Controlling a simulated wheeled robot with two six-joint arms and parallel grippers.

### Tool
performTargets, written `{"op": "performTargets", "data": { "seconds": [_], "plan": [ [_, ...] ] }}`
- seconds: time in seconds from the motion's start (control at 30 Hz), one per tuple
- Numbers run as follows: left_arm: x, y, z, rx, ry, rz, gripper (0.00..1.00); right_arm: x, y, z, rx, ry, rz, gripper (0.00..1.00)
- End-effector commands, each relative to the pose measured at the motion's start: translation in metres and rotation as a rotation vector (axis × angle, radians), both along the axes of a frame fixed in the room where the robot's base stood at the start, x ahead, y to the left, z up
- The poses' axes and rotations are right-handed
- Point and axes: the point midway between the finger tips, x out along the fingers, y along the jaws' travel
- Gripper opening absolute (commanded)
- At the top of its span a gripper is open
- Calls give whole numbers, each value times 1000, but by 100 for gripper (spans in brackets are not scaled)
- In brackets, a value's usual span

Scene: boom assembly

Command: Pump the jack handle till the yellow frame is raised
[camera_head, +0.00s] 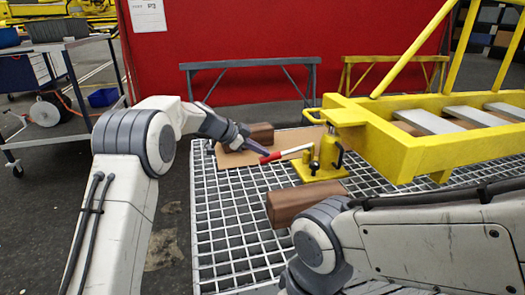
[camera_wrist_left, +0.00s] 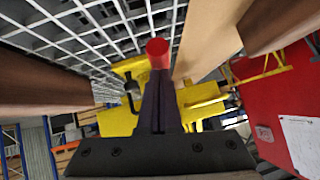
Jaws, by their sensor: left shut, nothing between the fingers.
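The yellow jack (camera_head: 328,152) stands on a yellow base plate on the grating, beside the near-left corner of the yellow frame (camera_head: 400,145). Its handle (camera_head: 291,153), white with a red end, slants slightly down to the left. My left gripper (camera_head: 262,150) is shut and empty, its dark fingertips close to the red handle end. In the left wrist view the red handle end (camera_wrist_left: 157,48) shows right at the tips of the shut fingers (camera_wrist_left: 160,80); I cannot tell whether they touch. My right arm crosses the lower right, its gripper out of view.
Brown wooden blocks (camera_head: 294,202) (camera_head: 261,133) lie on the grating (camera_head: 222,235) in front of and behind the handle. A flat tan board (camera_head: 232,157) lies under the handle area. A grey trestle (camera_head: 250,65) and a yellow trestle stand before the red wall (camera_head: 235,30).

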Motion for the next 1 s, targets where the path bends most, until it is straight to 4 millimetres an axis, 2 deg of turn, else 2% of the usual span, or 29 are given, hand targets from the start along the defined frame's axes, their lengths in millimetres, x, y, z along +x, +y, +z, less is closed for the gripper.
{"op": "performTargets", "data": {
  "seconds": [0.07, 0.2, 0.3, 0.5, 0.7, 1.0],
  "plan": [
    [-3, -1, 7, 3, 7, -6, 0, 0, 0, 3, 0, 0, 0, 71],
    [-6, -2, 41, 0, -4, -9, 0, 0, 0, 12, 0, 0, 0, 71],
    [-15, 19, 53, -1, -2, -3, 0, 0, 0, 15, 0, 0, 0, 71],
    [-30, 51, 78, -3, -6, -5, 0, 0, 0, 22, 0, 0, 0, 71],
    [-38, 68, 91, -5, -6, -6, 0, 0, 0, 26, 0, 0, 0, 71],
    [-40, 72, 93, -4, -6, -8, 0, 0, 0, 26, 0, 0, 0, 71]
  ]
}}
